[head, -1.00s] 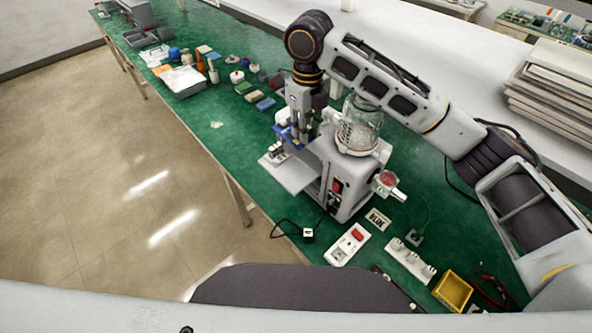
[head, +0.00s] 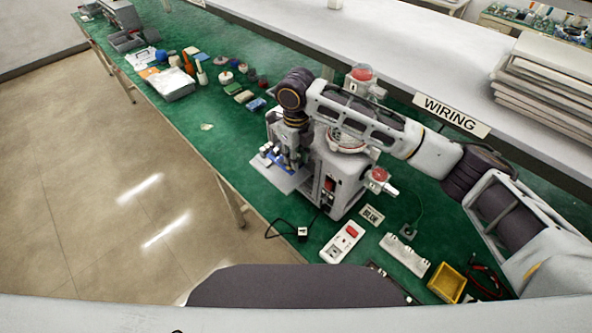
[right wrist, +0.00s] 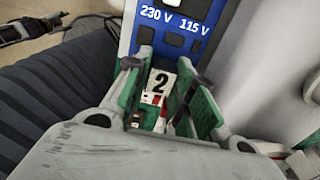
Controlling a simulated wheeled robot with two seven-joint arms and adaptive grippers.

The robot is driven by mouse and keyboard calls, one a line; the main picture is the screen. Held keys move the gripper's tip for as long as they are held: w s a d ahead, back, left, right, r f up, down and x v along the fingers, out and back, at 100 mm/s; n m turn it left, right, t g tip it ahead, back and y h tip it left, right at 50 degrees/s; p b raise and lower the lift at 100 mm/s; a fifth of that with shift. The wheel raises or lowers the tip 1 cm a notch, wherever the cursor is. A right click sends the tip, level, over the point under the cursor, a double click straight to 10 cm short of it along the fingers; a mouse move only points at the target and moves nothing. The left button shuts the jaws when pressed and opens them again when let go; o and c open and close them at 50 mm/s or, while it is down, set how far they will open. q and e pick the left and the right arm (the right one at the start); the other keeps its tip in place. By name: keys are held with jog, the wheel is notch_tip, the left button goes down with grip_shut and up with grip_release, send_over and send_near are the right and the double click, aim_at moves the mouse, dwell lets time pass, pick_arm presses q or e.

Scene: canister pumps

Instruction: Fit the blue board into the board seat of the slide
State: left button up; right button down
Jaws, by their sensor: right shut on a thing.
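The blue board, marked 230 V and 115 V in the right wrist view (right wrist: 175,22), is held in my right gripper (right wrist: 160,72). A white tag with a 2 shows between its green-padded fingers. In the head view the blue board (head: 268,155) is low over the pale slide plate (head: 285,181) at the front left of the grey machine (head: 340,178). My right gripper (head: 288,158) comes down on it from above. The board seat is hidden under the board and gripper, so I cannot tell whether the board touches it. My left gripper is not in view.
The green bench (head: 225,150) left of the machine is mostly clear.

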aim_at(296, 178)
jog(key=shift+f, duration=0.75)
jog(key=shift+f, duration=0.1)
jog(key=shift+f, duration=0.25)
jog(key=shift+f+b, duration=0.75)
jog(key=shift+f, duration=1.5)
jog(key=c, duration=1.2)
grip_release()
jog(key=shift+r, duration=0.1)
